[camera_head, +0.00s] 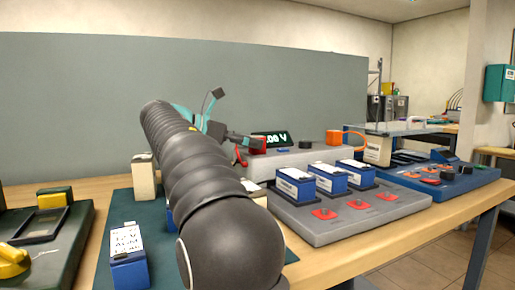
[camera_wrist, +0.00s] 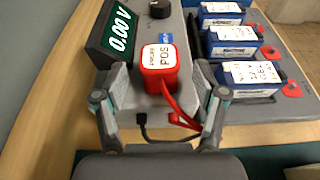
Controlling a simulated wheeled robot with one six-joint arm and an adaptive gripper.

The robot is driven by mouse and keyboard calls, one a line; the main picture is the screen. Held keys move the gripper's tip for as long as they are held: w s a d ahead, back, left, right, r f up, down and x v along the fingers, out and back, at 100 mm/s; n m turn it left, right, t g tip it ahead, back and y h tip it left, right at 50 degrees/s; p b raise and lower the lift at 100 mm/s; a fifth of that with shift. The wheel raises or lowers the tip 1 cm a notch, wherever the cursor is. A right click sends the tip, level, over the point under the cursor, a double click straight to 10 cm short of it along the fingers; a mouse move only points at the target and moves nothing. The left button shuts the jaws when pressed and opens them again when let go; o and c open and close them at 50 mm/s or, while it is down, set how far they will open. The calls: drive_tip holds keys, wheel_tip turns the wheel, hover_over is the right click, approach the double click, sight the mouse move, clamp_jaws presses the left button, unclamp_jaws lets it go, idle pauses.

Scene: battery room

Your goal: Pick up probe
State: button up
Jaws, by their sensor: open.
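The probe (camera_wrist: 158,72) is a red block with a white label reading POS, with a red cable at its lower side. It rests on the grey meter unit in the wrist view, and part of it shows in red in the head view (camera_head: 258,143). My gripper (camera_wrist: 161,78) is open, with one finger on each side of the probe. I cannot tell whether the fingers touch it. In the head view my gripper (camera_head: 218,122) is partly hidden by my own arm.
The meter display (camera_wrist: 121,30) reads 0.00 V beside the probe. A grey tray (camera_head: 350,225) with several blue batteries (camera_head: 296,187) stands to the right. A blue battery (camera_head: 128,262) stands on a dark mat at the left.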

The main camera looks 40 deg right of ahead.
drive_tip(key=x, duration=0.2)
drive_tip(key=shift+s+d+f, duration=0.1)
drive_tip(key=shift+d+f, duration=0.05)
drive_tip(key=shift+d, duration=0.2)
drive_tip(key=c, duration=1.2)
drive_tip(key=shift+c, duration=0.2)
